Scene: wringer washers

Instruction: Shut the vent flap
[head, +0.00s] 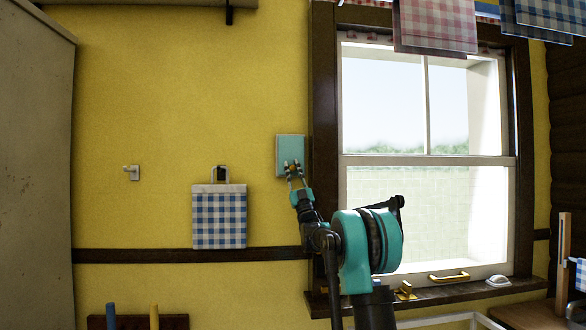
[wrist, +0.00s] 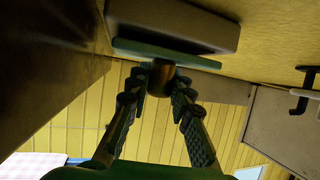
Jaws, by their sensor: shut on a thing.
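The vent flap (head: 290,150) is a teal panel on the yellow wall, left of the window. In the wrist view the flap (wrist: 190,58) shows nearly edge-on, close along the front of a grey-beige housing (wrist: 175,25). I cannot tell whether a narrow gap is left between them. A dark brown round knob (wrist: 162,70) stands out from the flap. My gripper (head: 294,173) is at the flap's lower part; in the wrist view its two fingers (wrist: 160,90) are shut on the knob, one on each side. The fingers hide part of the flap's lower edge in the head view.
The window frame (head: 325,130) stands just right of the flap. A dark rail (head: 180,255) runs below. The wall left of the flap is mostly clear.

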